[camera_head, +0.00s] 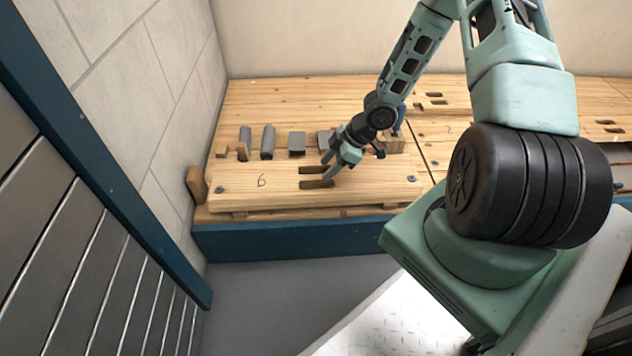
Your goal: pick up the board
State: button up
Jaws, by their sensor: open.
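A light wooden board (285,187) marked "6" lies on the wooden bench top near its front edge. It has two dark slots right of its middle and a dark bolt near each end. My gripper (328,172) is open, with its fingers pointing down at the slots. The fingertips overlap the slot area in the picture; I cannot tell whether they touch the board or reach into a slot. Nothing is visible between the fingers.
Several grey pipe pieces (267,142) and small blocks stand behind the board. A wooden block (196,184) stands at its left end. More slotted boards (450,100) lie to the right. A tiled wall (160,75) and slatted metal panel (80,235) bound the left.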

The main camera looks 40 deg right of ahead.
aim_at(316, 177)
jog(key=b+x, duration=0.4)
jog(key=shift+w+a+f, duration=0.1)
jog(key=shift+w+f, duration=0.15)
jog(key=shift+r, duration=0.1)
grip_shut()
